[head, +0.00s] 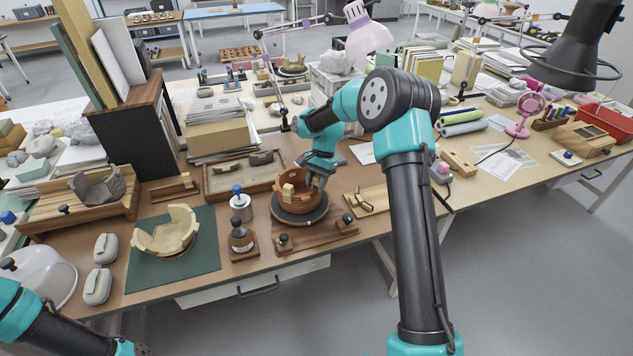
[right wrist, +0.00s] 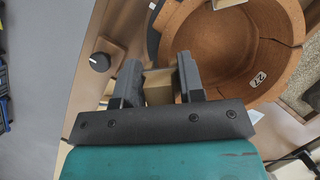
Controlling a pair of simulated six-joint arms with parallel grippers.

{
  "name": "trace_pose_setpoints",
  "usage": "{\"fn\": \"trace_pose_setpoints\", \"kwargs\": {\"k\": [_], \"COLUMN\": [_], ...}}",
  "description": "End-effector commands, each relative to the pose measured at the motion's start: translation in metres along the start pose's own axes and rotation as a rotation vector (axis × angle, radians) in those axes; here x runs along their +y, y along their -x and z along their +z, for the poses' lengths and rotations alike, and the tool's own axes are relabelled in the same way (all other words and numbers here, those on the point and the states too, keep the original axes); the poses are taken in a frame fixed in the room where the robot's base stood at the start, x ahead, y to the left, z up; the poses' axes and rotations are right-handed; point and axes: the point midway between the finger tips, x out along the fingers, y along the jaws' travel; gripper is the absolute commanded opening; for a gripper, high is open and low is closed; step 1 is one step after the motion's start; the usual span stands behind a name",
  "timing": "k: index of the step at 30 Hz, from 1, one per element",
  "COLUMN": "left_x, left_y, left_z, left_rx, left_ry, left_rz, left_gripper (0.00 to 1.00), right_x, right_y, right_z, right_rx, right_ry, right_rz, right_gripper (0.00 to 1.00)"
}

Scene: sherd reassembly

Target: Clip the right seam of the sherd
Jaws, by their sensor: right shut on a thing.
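A terracotta bowl (head: 297,206) stands on a dark round turntable (head: 300,220) in the head view. Its inside (right wrist: 230,50) shows in the right wrist view, with a small number label and a dark crack line running down from the rim at right. A pale clip (head: 288,191) sits at the bowl's near-left rim. My right gripper (head: 316,182) is at the bowl's right side. In the right wrist view its two dark fingers (right wrist: 160,82) are shut on a pale wooden clip (right wrist: 159,92), close to the bowl's outer wall; contact is unclear. My left gripper is out of view.
A wooden board (head: 372,199) with small pieces lies right of the turntable. A pale partial vessel (head: 168,232) sits on a green mat (head: 205,263). A shallow sherd tray (head: 213,189) lies behind.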

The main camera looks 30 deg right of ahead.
Motion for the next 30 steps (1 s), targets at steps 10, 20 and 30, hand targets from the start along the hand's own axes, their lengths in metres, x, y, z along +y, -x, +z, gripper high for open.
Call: {"fn": "trace_pose_setpoints", "kwargs": {"k": [10, 20, 30], "left_x": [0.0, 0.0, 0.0], "left_y": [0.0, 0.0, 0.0], "left_z": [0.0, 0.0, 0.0], "left_rx": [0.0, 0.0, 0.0], "left_ry": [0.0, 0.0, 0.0], "left_rz": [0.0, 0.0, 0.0], "left_gripper": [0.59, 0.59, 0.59], "right_x": [0.0001, 0.0001, 0.0001], "right_y": [-0.0065, -0.0097, -0.0096], "right_z": [-0.0028, -0.0041, -0.004], "right_rx": [0.0, 0.0, 0.0], "right_ry": [0.0, 0.0, 0.0], "right_rz": [0.0, 0.0, 0.0], "right_gripper": [0.26, 0.26, 0.26]}}
